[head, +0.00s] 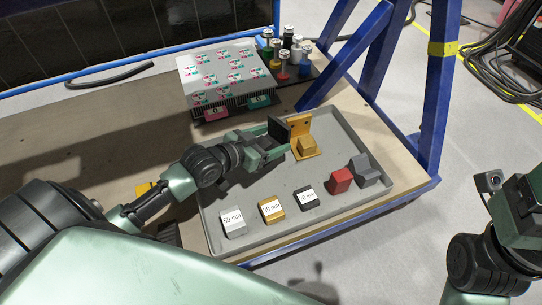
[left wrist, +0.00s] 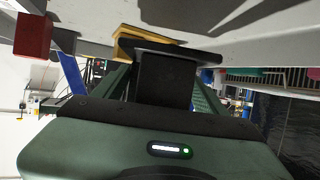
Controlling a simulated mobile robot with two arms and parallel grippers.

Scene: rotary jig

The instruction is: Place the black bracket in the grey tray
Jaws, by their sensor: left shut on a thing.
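The black bracket (head: 279,131) is between the fingers of my left gripper (head: 278,143), which is shut on it. In the left wrist view the black bracket (left wrist: 165,78) shows between the green fingers, with a flat dark plate across their tips. The bracket is at the back part of the grey tray (head: 245,196), just left of the yellow bracket (head: 306,147). I cannot tell whether it touches the tray floor or the yellow bracket. My right gripper (head: 515,200) is at the right edge, off the table; its fingers cannot be made out.
A red bracket (head: 340,180) and a grey bracket (head: 367,172) stand at the tray's right. Labelled silver, yellow and black blocks (head: 306,198) line its front. A patterned box (head: 217,77) and several knobbed pegs (head: 283,62) are behind. A blue post (head: 437,90) rises at the right.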

